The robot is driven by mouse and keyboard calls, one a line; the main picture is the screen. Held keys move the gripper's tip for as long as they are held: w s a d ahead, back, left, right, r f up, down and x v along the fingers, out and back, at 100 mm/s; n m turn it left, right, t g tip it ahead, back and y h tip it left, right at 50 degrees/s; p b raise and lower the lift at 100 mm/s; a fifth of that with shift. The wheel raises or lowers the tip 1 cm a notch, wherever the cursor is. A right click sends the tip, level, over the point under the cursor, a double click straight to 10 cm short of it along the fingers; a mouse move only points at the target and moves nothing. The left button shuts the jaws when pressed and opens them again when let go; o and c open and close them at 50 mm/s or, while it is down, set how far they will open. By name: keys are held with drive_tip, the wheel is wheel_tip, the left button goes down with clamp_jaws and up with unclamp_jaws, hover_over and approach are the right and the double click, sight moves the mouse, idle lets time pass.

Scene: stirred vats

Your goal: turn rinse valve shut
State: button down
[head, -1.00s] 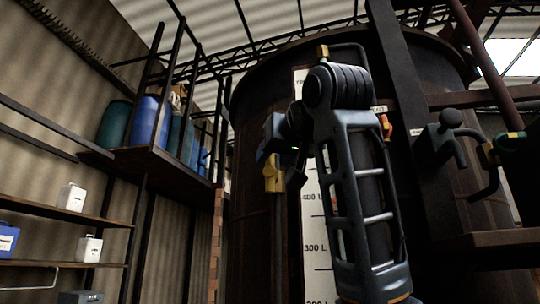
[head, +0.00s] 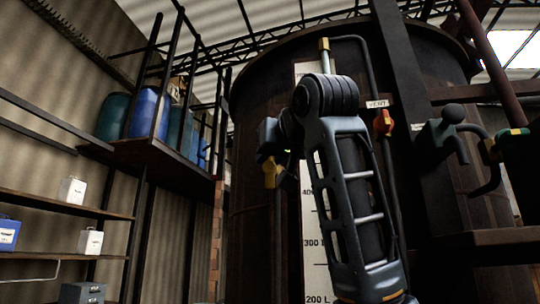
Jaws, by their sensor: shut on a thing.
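A yellow valve handle (head: 271,173) sits on a thin vertical pipe at the left front of the large dark vat (head: 262,110). It appears to be the rinse valve, but no label for it is readable. My gripper (head: 278,160) is at this handle and shut on it, its fingers mostly hidden in shadow and behind my wrist. My forearm stands in front of the vat and covers part of its white level scale (head: 312,262). A red valve (head: 383,123) under a "VENT" label (head: 377,104) shows right of my arm, apart from my gripper.
A dark fitting with a round knob (head: 452,115) and bent pipes is at the right of the vat.

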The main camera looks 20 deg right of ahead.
drive_tip(key=shift+f+m+b, duration=0.1)
drive_tip(key=shift+m+b, duration=0.2)
drive_tip(key=shift+b, duration=0.1)
drive_tip(key=m, duration=0.1)
drive_tip(key=t+b, duration=0.1)
drive_tip(key=m+t+b, duration=0.1)
drive_tip(key=shift+s+d+f+m, duration=0.2)
drive_tip(key=shift+s+d+m, duration=0.05)
drive_tip(key=shift+m, duration=0.05)
drive_tip(key=shift+s+d+f+m+h+b, duration=0.3)
drive_tip(key=shift+m+h+b, duration=0.8)
drive_tip(key=shift+m+h, duration=1.85)
drive_tip(key=shift+s+d+f+m+h+b, duration=0.1)
drive_tip(key=shift+d+f+m+h+b, duration=0.3)
drive_tip(key=shift+m+h+b, duration=2.45)
drive_tip(key=shift+s+d+f+m+h+p, duration=0.2)
drive_tip(key=shift+f+m+h+p, duration=0.7)
drive_tip(key=shift+m, duration=4)
drive_tip(key=shift+r+m+h+b, duration=0.3)
drive_tip(key=shift+r+h+b, duration=0.1)
drive_tip(key=shift+h, duration=0.1)
drive_tip(key=c, duration=1.1)
unclamp_jaws()
